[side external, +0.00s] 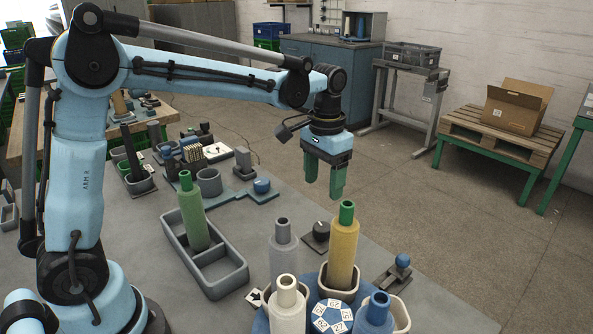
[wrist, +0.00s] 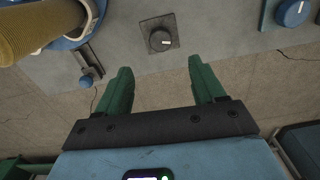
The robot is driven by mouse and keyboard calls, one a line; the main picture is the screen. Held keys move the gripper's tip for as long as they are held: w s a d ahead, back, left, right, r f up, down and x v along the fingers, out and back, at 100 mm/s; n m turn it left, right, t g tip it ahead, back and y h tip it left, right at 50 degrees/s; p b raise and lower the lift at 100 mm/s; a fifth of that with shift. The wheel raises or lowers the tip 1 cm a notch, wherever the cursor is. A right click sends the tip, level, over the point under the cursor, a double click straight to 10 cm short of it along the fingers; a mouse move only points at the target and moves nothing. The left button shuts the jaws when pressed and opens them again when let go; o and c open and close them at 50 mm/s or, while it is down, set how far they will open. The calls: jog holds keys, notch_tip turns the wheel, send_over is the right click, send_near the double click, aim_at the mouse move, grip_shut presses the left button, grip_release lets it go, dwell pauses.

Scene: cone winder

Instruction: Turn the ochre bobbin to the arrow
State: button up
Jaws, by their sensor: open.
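The ochre bobbin (side external: 344,252), with a green top, stands upright in a pale cup on a blue round carousel (side external: 312,292) at the lower middle of the side view. In the wrist view the bobbin (wrist: 38,27) fills the top left corner, partly cut off. The carousel's hub carries white number labels. A white tag with a black arrow (side external: 255,298) sits at the carousel's left edge. My gripper (side external: 323,188) is open and empty, pointing down above the bobbin's level and slightly left of it in the side view. The wrist view shows its green fingers apart (wrist: 160,66).
Grey (side external: 283,248), cream (side external: 287,307) and blue (side external: 373,318) bobbins stand around the carousel. A black knob (side external: 319,234) on a plate lies behind it, and a blue-knobbed lever (side external: 402,262) to its right. A grey tray (side external: 222,280) holds a green bobbin (side external: 193,215).

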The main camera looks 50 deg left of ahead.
aim_at(322, 227)
notch_tip(322, 227, down, 12)
dwell(0.6)
jog(key=shift+c, duration=0.2)
jog(key=c, duration=1)
jog(key=shift+n, duration=0.3)
jog(key=shift+d+n, duration=0.1)
jog(key=shift+n, duration=3.1)
jog(key=o, duration=1)
